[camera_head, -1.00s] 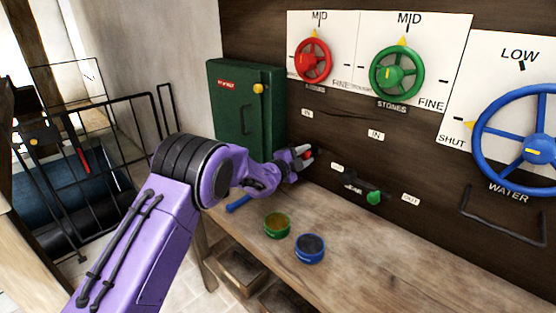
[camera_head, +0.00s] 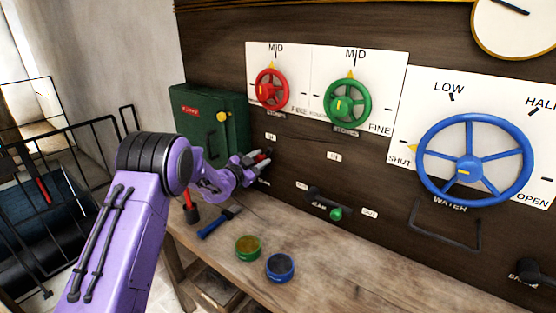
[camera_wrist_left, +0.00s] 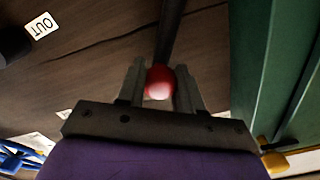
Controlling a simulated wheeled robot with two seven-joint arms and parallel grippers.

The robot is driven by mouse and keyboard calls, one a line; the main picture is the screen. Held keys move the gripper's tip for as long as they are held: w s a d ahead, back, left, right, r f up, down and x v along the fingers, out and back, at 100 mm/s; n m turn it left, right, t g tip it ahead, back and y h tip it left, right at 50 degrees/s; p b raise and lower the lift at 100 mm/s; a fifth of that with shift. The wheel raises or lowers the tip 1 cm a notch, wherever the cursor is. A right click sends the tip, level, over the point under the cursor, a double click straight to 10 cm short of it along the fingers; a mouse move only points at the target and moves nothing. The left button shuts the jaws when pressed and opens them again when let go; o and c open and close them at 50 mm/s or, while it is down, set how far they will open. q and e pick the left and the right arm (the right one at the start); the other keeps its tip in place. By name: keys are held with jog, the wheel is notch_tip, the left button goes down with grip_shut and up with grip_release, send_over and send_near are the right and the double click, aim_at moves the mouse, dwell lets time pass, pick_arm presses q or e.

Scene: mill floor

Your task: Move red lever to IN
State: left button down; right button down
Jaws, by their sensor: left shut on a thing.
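The red lever's round red knob (camera_wrist_left: 160,83) sits between the two fingers of my left gripper (camera_wrist_left: 160,90) in the left wrist view, with its dark bar running on past the fingers. My left gripper (camera_head: 257,163) is shut on that knob, against the dark panel just right of the green cabinet. In the head view the red knob (camera_head: 260,156) shows only partly between the fingers. An IN plate (camera_head: 270,137) is on the panel above the gripper. My right gripper is not in view.
The green cabinet (camera_head: 204,116) stands close to the left gripper. A green-knobbed lever (camera_head: 335,213) is to the right on the panel. A blue-handled hammer (camera_head: 214,225), a green tin (camera_head: 248,248) and a blue tin (camera_head: 280,267) are on the wooden bench (camera_head: 345,275).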

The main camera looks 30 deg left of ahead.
pick_arm(q)
jog(key=shift+a+r, duration=0.1)
jog(key=shift+a, duration=0.05)
dwell(0.3)
jog(key=c, duration=0.8)
grip_release()
jog(key=shift+o, duration=0.2)
jog(key=shift+s+a, duration=0.1)
jog(key=s+b, duration=0.3)
jog(key=s, duration=0.7)
jog(key=shift+s+a, duration=0.2)
jog(key=shift+a, duration=0.2)
